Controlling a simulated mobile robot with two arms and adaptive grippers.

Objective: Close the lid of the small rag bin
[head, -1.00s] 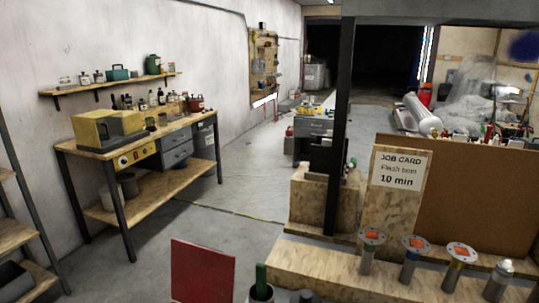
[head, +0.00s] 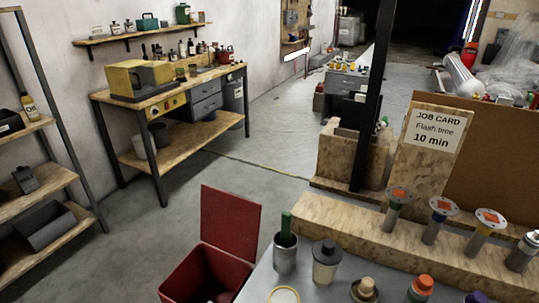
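The small red rag bin (head: 205,277) stands on the floor at the lower middle of the head view, left of a grey bench top. Its red lid (head: 230,222) is open and stands upright along the bin's far edge. The bin's opening is partly visible and its inside looks dark red; the lower part is cut off by the frame. Neither of my grippers is in the head view.
A grey bench top (head: 262,284) beside the bin holds a metal cup (head: 286,252), a jar (head: 326,262) and several capped containers. A wooden ledge (head: 400,244) lies beyond. Shelves (head: 40,190) stand at left. Open floor (head: 150,232) lies left of the bin.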

